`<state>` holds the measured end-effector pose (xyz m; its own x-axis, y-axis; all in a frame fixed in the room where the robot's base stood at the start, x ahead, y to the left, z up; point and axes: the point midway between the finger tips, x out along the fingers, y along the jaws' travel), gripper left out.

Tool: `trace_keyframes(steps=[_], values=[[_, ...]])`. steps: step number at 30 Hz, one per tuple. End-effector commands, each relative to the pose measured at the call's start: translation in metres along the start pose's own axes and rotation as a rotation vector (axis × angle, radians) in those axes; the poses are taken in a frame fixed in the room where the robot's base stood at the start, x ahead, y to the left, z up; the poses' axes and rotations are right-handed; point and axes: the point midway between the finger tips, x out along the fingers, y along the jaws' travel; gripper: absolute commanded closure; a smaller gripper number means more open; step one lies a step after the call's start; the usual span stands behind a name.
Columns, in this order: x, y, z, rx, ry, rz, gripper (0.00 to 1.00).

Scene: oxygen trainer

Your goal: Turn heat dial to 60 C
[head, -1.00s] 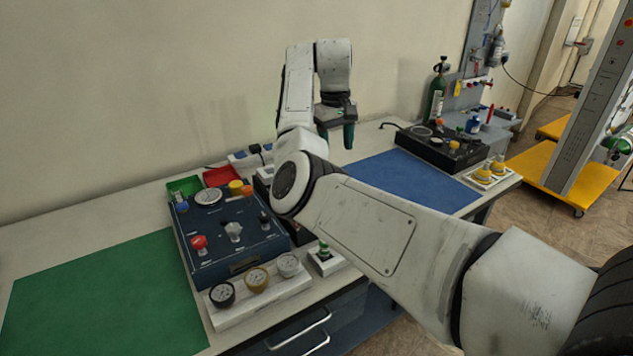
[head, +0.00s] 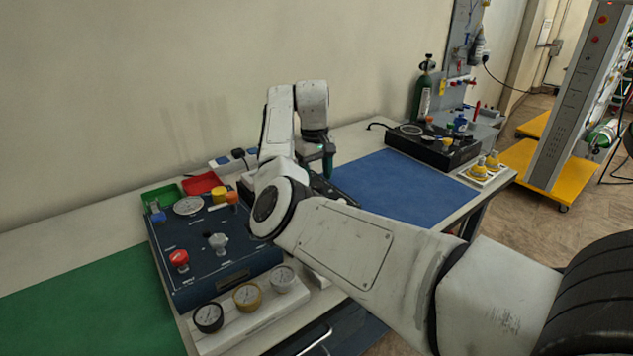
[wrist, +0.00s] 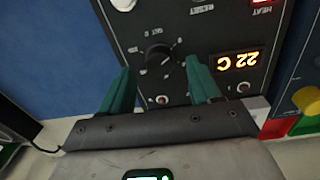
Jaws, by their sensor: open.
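The heat unit (wrist: 205,30) is a black panel seen upside down in the wrist view. Its lit orange display (wrist: 235,60) reads 22 C. A black round dial (wrist: 160,60) with a pale pointer mark and printed scale sits beside the display. My gripper (wrist: 161,66) is open, its two green fingers on either side of the dial in the picture; whether they touch it, I cannot tell. In the head view my gripper (head: 328,165) points down by the blue mat, and my arm hides most of the heat unit.
A dark blue console (head: 215,260) with knobs stands left of my arm, with gauges (head: 247,296) in front. Green and red trays (head: 203,184) lie behind it. The blue mat (head: 395,190) is clear. A black unit (head: 430,150) stands at the right.

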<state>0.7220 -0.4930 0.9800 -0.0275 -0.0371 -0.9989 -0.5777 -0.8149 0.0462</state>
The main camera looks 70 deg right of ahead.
Motion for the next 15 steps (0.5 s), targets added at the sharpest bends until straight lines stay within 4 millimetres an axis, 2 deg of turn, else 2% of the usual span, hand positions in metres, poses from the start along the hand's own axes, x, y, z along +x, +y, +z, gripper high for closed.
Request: trace_keyframes(steps=[6,15], values=[[0.021,0.000,0.000,0.000,0.001,0.000,0.37],[0.025,0.000,0.000,0.000,0.001,0.000,0.37]])
